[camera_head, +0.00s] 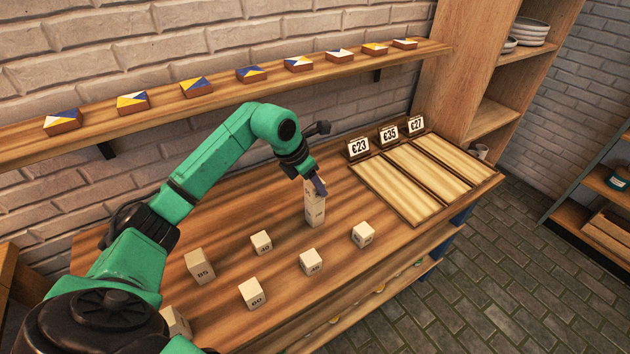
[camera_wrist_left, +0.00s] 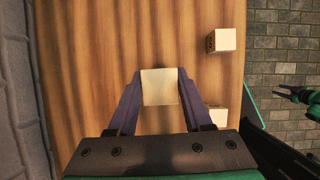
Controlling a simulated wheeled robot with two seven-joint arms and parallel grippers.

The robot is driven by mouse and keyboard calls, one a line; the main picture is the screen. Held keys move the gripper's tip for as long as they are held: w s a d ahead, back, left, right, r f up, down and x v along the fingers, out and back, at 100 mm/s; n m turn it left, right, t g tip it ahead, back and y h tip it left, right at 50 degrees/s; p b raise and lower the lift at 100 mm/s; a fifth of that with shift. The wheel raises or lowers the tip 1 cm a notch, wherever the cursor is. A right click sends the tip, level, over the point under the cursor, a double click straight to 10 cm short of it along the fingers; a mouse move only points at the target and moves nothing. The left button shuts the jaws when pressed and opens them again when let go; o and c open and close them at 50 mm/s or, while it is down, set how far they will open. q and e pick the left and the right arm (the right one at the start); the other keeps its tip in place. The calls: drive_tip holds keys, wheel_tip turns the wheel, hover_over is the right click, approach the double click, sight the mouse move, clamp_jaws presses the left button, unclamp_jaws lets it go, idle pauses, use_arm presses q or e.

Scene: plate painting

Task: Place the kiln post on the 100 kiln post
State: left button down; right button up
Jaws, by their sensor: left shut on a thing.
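My left gripper (camera_head: 318,187) is shut on a pale kiln post (camera_head: 309,188), partly hidden by the fingers. In the head view the held post is directly above a taller upright kiln post (camera_head: 315,213), in line with it; I cannot tell whether they touch. The number on the lower post is too small to read surely. In the left wrist view the held post (camera_wrist_left: 160,87) sits between both fingers and hides what is below it. A small dark gripper on a green arm, seemingly my right gripper (camera_wrist_left: 284,93), shows at the right edge there.
Other posts stand on the wooden table: one marked 85 (camera_head: 200,267), one marked 60 (camera_head: 252,294), and smaller ones (camera_head: 261,242), (camera_head: 311,262), (camera_head: 362,234). Wooden trays (camera_head: 440,170) with price cards lie at the right. A shelf of painted tiles (camera_head: 250,74) runs behind.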

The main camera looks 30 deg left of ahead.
use_arm(q)
drive_tip(key=shift+w, duration=0.1)
drive_tip(key=c, duration=0.7)
unclamp_jaws()
drive_tip(key=shift+f, duration=0.15)
drive_tip(key=o, duration=0.4)
drive_tip(key=shift+r, duration=0.3)
drive_tip(key=b+v, duration=0.1)
drive_tip(key=v, duration=1.1)
drive_tip(key=shift+f+b, duration=0.1)
drive_tip(key=shift+b, duration=0.2)
